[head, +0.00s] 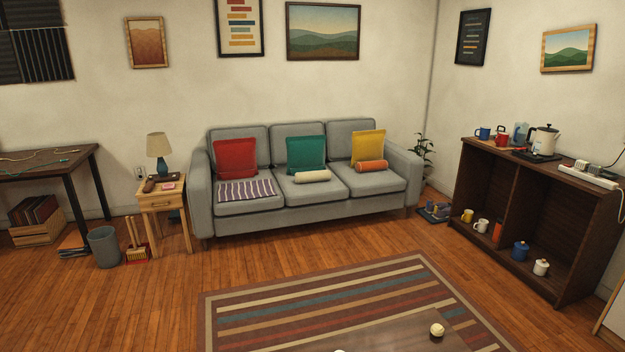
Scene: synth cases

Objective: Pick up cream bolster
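The cream bolster (312,177) is a small pale roll. It lies on the middle seat of the grey sofa (300,210), in front of the teal cushion (306,154). An orange bolster (371,166) lies to its right, in front of the yellow cushion (368,146). A red cushion (236,158) and a striped folded cloth (245,190) are on the left seat. Neither of my grippers shows in the head view.
A striped rug (236,310) lies on the wooden floor before the sofa. A dark low table (395,335) with a small cream round object (437,330) is at the bottom. A side table (165,200) with a lamp (159,150) stands left of the sofa, a dark shelf unit (505,200) right.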

